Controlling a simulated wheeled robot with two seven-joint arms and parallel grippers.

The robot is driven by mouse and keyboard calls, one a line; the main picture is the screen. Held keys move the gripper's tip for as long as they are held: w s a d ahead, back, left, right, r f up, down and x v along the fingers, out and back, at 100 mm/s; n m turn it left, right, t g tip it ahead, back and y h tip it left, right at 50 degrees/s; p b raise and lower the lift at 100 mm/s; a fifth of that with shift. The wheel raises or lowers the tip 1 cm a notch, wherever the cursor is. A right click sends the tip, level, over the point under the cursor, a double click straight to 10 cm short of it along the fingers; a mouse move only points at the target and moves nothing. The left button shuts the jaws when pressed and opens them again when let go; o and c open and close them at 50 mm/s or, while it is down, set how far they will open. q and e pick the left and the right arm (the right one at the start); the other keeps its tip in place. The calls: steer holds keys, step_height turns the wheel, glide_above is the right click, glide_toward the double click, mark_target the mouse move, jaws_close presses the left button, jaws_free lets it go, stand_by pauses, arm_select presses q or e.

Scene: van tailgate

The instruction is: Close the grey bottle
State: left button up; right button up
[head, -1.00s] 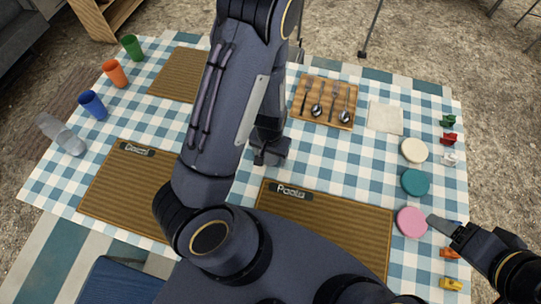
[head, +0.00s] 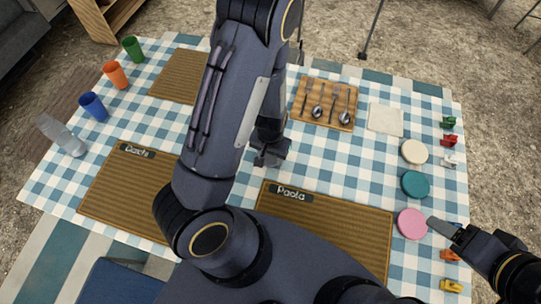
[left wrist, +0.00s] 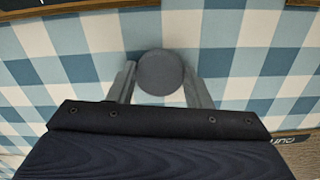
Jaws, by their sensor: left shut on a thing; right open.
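My left gripper (head: 270,156) is over the middle of the table, partly hidden by my own arm in the head view. In the left wrist view, its fingers (left wrist: 160,88) are shut on a round, dark grey piece (left wrist: 160,73) seen from above. It looks like a cap or a bottle top; I cannot tell whether a bottle is under it. No grey bottle body shows clearly in the head view, where my arm covers part of the table. My right gripper (head: 447,228) is open and empty at the right edge, beside the pink disc (head: 412,223).
A cutlery tray (head: 303,121) is at the back. Teal (head: 415,184) and cream (head: 414,151) discs and several small coloured pieces line the right side.

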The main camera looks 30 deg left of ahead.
arm_select(q)
step_height(320, 180, up, 3)
steer(key=shift+w, duration=0.1)
steer(key=s+a+r+p, duration=0.2)
steer(key=s+a+r, duration=0.6)
steer(key=a+r, duration=0.2)
steer(key=shift+s+a, duration=0.35)
steer(key=shift+a, duration=0.25)
arm_select(e)
step_height(320, 180, up, 2)
steer(key=shift+r, duration=0.15)
arm_select(q)
steer(key=m, duration=0.1)
glide_above(271, 158)
steer(key=w+a, duration=0.1)
steer(key=w, duration=0.4)
steer(key=w+d, duration=0.4)
steer(key=d, duration=1.1)
steer(key=shift+w+d+f, duration=0.15)
steer(key=shift+w+d, duration=0.05)
arm_select(e)
steer(key=shift+c, duration=0.5)
